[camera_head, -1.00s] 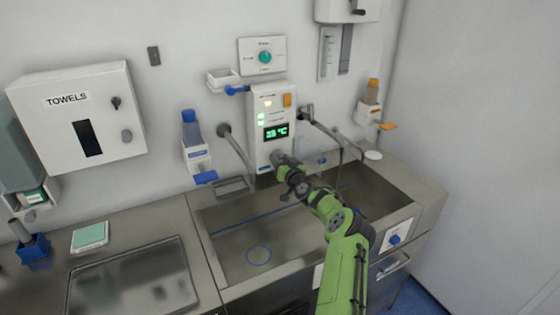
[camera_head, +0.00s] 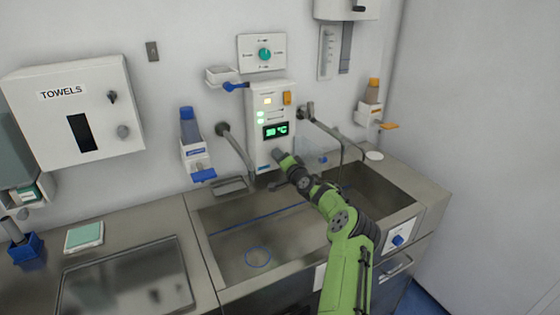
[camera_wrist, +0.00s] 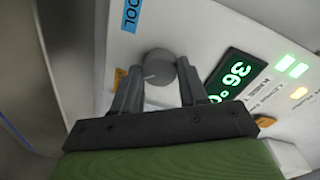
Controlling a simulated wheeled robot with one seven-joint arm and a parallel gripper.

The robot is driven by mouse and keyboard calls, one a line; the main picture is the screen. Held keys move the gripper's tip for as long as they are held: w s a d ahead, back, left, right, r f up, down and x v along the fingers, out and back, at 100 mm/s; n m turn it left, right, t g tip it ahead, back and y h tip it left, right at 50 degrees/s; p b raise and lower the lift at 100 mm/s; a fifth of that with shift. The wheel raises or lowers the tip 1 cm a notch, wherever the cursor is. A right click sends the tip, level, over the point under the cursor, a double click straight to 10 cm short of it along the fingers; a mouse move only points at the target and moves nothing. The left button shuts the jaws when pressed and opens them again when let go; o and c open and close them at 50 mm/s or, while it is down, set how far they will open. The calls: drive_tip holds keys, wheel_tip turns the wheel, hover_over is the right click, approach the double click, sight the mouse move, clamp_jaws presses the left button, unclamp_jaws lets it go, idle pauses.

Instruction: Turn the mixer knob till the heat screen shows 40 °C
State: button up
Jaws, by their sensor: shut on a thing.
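The white mixer panel (camera_head: 282,100) is on the wall above the sink. Its heat screen (camera_head: 275,131) glows green; in the wrist view the heat screen (camera_wrist: 231,76) reads 36 °C, tilted sideways. The round grey mixer knob (camera_wrist: 160,66) sits beside the screen, with a pale mark on its face. My gripper (camera_wrist: 157,76) is shut on the knob, one finger on each side. In the head view my gripper (camera_head: 282,158) is at the panel's lower part, where my arm hides the knob.
The steel sink (camera_head: 225,245) lies below my arm. Spouts stand left (camera_head: 236,147) and right (camera_head: 325,128) of the panel. A soap dispenser (camera_head: 194,145) hangs at left. A teal dial (camera_head: 264,54) is on a plate above. A blue COOL label (camera_wrist: 133,9) is partly visible.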

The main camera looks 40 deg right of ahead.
drive_tip(key=m, duration=0.4)
drive_tip(key=shift+w+a+r+y, duration=0.1)
drive_tip(key=shift+a+y, duration=0.05)
drive_tip(key=shift+y, duration=0.15)
drive_tip(key=shift+m, duration=0.4)
drive_tip(key=o, duration=1.1)
drive_tip(key=shift+a, duration=0.1)
drive_tip(key=shift+c, duration=0.2)
drive_tip(key=v, duration=1.5)
drive_tip(key=shift+s, duration=0.4)
